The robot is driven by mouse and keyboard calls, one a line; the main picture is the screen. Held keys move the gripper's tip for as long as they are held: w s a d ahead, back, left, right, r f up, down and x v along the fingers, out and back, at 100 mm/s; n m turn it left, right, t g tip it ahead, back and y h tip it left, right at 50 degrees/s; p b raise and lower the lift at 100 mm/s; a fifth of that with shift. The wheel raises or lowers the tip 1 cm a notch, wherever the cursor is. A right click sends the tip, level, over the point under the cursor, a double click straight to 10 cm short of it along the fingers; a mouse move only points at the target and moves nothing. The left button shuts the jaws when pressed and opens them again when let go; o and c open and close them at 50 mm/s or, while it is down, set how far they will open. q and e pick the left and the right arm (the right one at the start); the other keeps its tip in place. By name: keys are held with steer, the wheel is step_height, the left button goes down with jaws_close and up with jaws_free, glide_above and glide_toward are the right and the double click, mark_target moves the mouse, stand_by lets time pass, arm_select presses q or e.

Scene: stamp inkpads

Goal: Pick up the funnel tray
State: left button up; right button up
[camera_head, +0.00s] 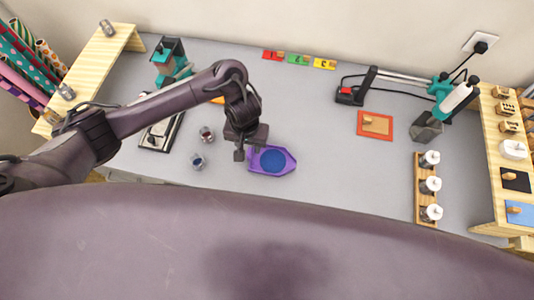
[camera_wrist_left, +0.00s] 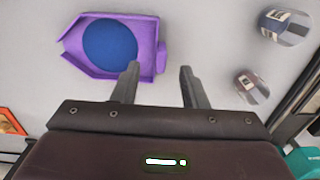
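The funnel tray (camera_head: 285,168) is a purple, shallow tray with a pointed end and a blue round area inside. It lies flat on the grey table, its point to the right in the head view. It also shows in the left wrist view (camera_wrist_left: 146,65), at the upper left. My left gripper (camera_head: 245,155) is at the tray's left end. My right gripper is not in view.
Two small jars (camera_head: 206,133) (camera_head: 198,161) stand left of the gripper. The table between the tray and the rack is clear.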

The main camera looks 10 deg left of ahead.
mark_target(249, 153)
arm_select(q)
step_height(249, 153, down, 5)
steer(key=shift+f+b, duration=0.2)
steer(key=shift+b, duration=0.35)
steer(key=shift+s, duration=0.1)
steer(key=shift+c, duration=0.3)
steer(key=c, duration=0.8)
steer(key=shift+r, duration=0.1)
